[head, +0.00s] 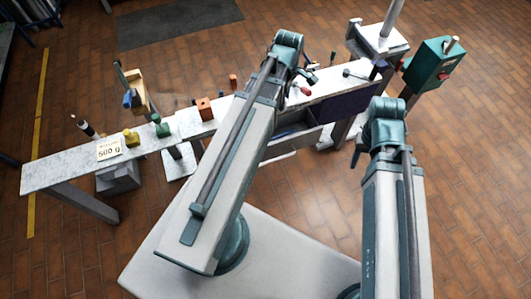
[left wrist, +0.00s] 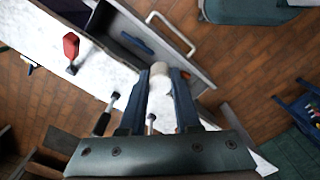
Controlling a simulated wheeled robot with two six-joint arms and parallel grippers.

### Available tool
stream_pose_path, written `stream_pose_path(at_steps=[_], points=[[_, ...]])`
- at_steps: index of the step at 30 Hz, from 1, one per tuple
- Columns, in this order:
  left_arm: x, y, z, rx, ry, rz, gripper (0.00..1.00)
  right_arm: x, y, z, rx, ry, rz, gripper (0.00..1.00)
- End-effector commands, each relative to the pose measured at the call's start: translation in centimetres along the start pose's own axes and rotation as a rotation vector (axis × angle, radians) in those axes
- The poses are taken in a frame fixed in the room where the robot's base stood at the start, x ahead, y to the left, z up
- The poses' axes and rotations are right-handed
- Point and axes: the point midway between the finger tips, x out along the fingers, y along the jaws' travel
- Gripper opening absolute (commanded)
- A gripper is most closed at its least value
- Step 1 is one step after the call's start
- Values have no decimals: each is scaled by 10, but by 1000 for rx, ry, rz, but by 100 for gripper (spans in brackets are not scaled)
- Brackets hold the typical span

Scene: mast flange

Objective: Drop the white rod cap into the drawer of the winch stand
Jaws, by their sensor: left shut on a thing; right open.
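The white rod cap (left wrist: 160,69) is held between the two blue fingertips of my left gripper (left wrist: 161,82) in the left wrist view. My left gripper (head: 307,76) is partly hidden by its own arm in the head view, and the cap cannot be made out there. The drawer (head: 295,141) of the winch stand is pulled open below the bench; in the left wrist view the drawer (left wrist: 113,24) lies just beyond the fingertips, with a blue piece (left wrist: 137,42) inside and a pale bar handle (left wrist: 172,31). My right gripper (head: 357,147) is open, small and partly hidden by its arm.
The marble-topped bench (head: 60,172) carries a yellow piece (head: 131,138), a green piece (head: 160,127), an orange block (head: 204,108) and a "500 g" card (head: 109,150). A red-handled tool (left wrist: 71,46) lies beside the drawer. A green box (head: 432,62) stands at the right.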

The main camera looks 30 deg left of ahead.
Motion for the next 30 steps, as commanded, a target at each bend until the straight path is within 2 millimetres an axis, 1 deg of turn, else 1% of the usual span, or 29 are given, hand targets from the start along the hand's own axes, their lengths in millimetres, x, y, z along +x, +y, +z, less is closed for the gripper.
stream_pose_path(at_steps=[1, 3, 6, 9, 12, 15, 18, 26, 30], points=[[32, 8, -2, 16, 0, 0, 0, 32, -3, -2, 0, 0, 0, 50], [54, 15, -4, 42, 0, 0, 0, 53, -5, -3, 0, 0, 0, 50], [82, 25, -6, 79, 0, 0, 0, 82, -8, -5, 0, 0, 0, 50], [107, 34, -8, 112, 0, 0, 0, 106, -10, -6, 0, 0, 0, 50], [126, 41, -10, 139, 0, 0, 0, 125, -12, -7, 0, 0, 0, 50], [138, 45, -12, 160, 0, 0, 0, 138, -13, -8, 0, 0, 0, 50], [146, 48, -12, 173, 0, 0, 0, 145, -14, -8, 0, 0, 0, 50], [148, 50, -13, 182, 0, 0, 0, 147, -14, -9, 0, 0, 0, 50], [156, 50, -13, 182, 0, 0, 0, 155, -15, -9, 0, 0, 0, 50]])
